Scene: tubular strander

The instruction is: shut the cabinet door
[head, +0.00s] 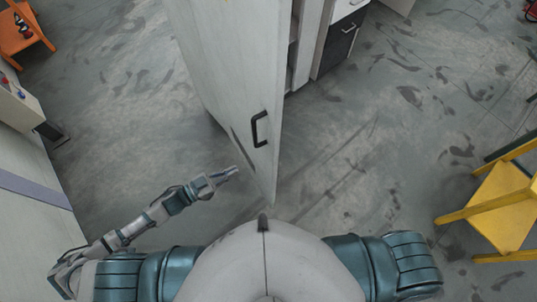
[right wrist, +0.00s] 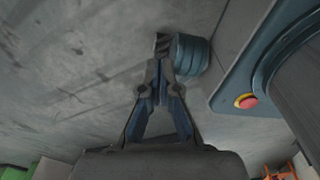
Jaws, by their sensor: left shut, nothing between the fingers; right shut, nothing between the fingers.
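The cabinet door (head: 225,70) is a tall pale grey panel standing open in the head view, its edge facing me. A black handle (head: 259,129) sits on it near the free edge. Behind it, part of the cabinet (head: 308,45) shows; most of its inside is hidden by the door. My left gripper (head: 233,171) is shut and empty, just left of the door's lower part in the picture; I cannot tell if it touches. My right gripper (right wrist: 162,48) shows in the right wrist view, shut and empty. The door is not recognisable in that view.
A dark drawer unit (head: 338,43) stands beside the cabinet. A yellow stool or step (head: 500,205) is at the right, an orange one (head: 22,30) at the far left. A pale cabinet or machine (head: 25,150) lines the left side.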

